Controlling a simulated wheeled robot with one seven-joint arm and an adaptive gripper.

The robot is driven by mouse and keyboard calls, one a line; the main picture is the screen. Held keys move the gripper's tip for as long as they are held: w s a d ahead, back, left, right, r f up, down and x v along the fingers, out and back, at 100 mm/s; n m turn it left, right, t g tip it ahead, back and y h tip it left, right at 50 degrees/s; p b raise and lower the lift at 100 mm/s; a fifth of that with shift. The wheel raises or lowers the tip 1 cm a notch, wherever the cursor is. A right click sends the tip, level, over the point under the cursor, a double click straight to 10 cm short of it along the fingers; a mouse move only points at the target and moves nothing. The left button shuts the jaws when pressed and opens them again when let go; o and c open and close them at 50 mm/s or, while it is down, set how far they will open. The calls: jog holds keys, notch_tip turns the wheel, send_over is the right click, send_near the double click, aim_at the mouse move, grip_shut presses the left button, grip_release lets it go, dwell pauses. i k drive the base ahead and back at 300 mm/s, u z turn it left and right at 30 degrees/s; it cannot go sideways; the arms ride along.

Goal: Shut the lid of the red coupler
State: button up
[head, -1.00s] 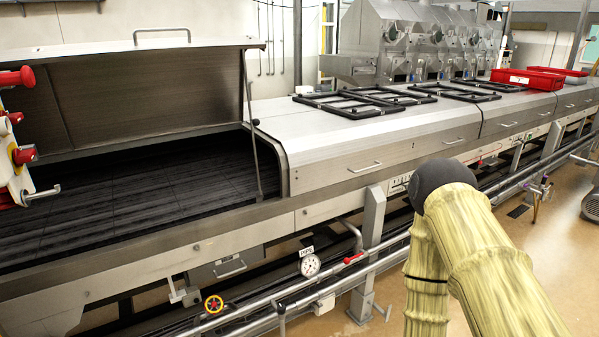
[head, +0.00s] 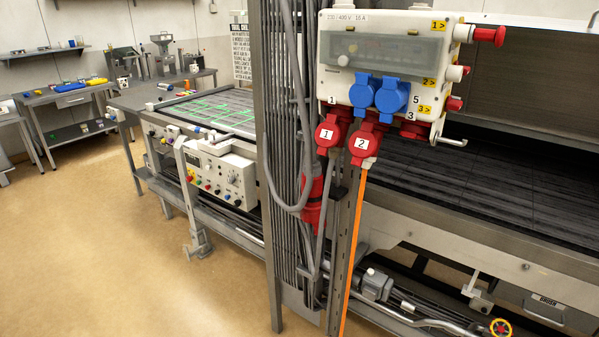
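A red coupler (head: 311,207) hangs below the white socket box (head: 385,60), beside the grey upright post. A grey cable loops near it. It is small here and partly behind a rail, so I cannot tell how its lid stands. Two other red connectors, numbered 1 (head: 327,134) and 2 (head: 361,144), sit at the underside of the box. An orange cable (head: 352,240) runs down from number 2. My gripper is not in view.
Blue socket covers (head: 391,96) are on the box front, and red plugs (head: 488,36) stick out at its right. A control panel (head: 215,180) stands left of the post. The dryer bed (head: 460,190) lies to the right. The floor (head: 110,240) at left is clear.

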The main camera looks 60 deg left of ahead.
aim_at(316, 225)
jog(key=u, duration=1.95)
